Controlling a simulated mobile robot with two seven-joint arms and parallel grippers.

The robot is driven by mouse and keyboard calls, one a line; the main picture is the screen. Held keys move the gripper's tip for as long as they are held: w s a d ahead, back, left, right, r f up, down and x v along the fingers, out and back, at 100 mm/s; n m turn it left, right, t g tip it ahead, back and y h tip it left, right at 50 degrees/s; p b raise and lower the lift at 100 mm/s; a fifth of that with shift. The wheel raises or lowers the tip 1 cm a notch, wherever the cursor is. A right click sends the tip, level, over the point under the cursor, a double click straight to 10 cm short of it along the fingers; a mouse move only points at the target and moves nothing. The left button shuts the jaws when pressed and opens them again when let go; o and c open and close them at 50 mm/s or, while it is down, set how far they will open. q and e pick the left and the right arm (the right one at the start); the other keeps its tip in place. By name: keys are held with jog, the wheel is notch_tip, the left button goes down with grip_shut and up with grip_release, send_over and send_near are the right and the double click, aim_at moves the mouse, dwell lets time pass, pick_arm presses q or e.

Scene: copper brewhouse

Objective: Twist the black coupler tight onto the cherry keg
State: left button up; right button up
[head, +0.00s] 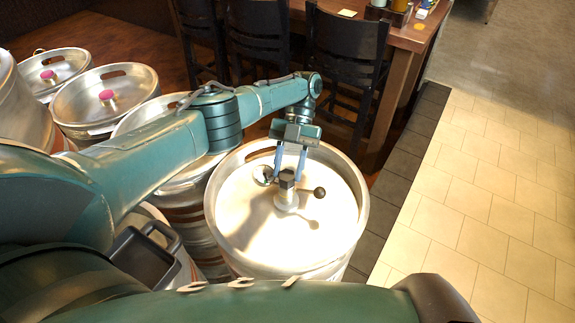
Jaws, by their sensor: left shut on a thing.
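A silver keg (245,222) with a brightly lit top stands upright in the middle of the head view. No label naming it cherry is readable. The coupler (287,183) stands at the centre of its top, with a dark upper body, a pale lower part and a black ball-ended lever (319,193) pointing right. My left gripper (289,176) reaches in from above and behind, pointing down. Its two bluish fingers are shut on the coupler's dark upper part, one on each side. Whether the coupler is fully seated cannot be told. My right gripper is not in view.
Other kegs (104,98) crowd the left, two with pink caps (47,75). Black chairs (345,60) and a wooden table (415,33) stand behind the keg. The pale tiled floor (490,190) on the right is clear. My own arm crosses the bottom edge.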

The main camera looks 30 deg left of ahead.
pick_arm(q)
jog(key=shift+d+f+m+y, duration=0.1)
jog(key=shift+d+m+y, duration=0.05)
jog(key=shift+m+y, duration=0.85)
jog(key=o, duration=1.2)
jog(key=s+d+r, duration=0.2)
jog(key=shift+r, duration=0.3)
jog(key=s+d, duration=0.1)
jog(key=s, duration=0.2)
jog(key=s+d, duration=0.1)
jog(key=s, duration=0.2)
jog(key=s+d, duration=0.2)
jog(key=s, duration=0.1)
jog(key=shift+s, duration=0.1)
jog(key=s+d, duration=0.1)
jog(key=s, duration=0.2)
jog(key=s+d, duration=0.1)
jog(key=s, duration=0.2)
jog(key=s+d, duration=0.1)
jog(key=s, duration=0.2)
jog(key=shift+s+d, duration=0.15)
jog(key=shift+d, duration=0.25)
